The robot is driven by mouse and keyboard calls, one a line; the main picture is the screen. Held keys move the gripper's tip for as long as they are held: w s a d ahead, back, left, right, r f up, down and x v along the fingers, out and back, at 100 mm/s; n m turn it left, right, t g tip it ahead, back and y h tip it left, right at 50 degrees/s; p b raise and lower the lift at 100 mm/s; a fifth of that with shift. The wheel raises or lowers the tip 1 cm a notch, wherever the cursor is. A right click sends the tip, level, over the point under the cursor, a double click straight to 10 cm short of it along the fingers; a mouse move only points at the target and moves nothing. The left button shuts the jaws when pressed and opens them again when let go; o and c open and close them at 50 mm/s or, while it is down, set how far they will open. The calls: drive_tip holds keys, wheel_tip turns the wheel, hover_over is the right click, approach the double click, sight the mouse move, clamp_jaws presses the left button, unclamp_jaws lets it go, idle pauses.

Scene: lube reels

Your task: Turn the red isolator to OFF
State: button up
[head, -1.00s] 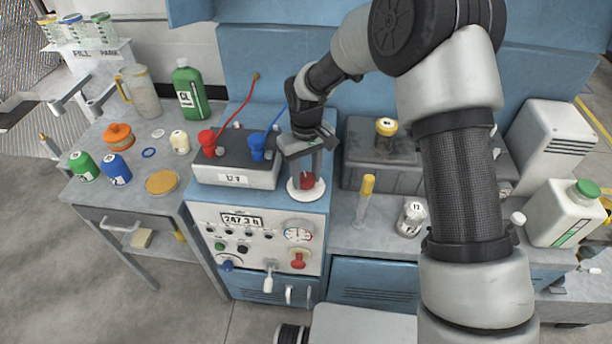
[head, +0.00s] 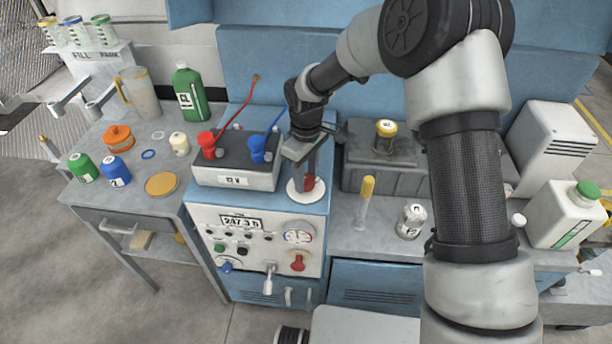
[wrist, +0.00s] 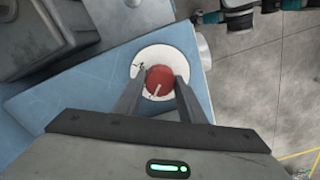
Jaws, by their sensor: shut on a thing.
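The red isolator (head: 309,183) is a red round knob on a white disc (head: 293,193), on top of the blue cabinet. In the wrist view the red knob (wrist: 159,82) shows a pale bar across its face, and the white disc (wrist: 165,57) lies around it. My gripper (head: 303,182) points down at it from above. In the wrist view its two fingers (wrist: 160,76) stand on either side of the knob and are shut on it. One finger hides part of the knob in the head view. I cannot read any ON or OFF marking.
A battery (head: 235,163) with red and blue terminal caps stands just left of the gripper. A grey box (head: 375,172) with a yellow-capped jar is close on the right. Below, the front panel carries gauges, a white lever (head: 269,279) and another red knob (head: 298,263).

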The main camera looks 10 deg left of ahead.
sight(306, 179)
drive_tip(key=o, duration=1)
drive_tip(key=shift+o, duration=0.2)
drive_tip(key=shift+r, duration=0.1)
wheel_tip(306, 179, up, 17)
drive_tip(key=shift+r, duration=0.15)
drive_tip(key=shift+r, duration=0.1)
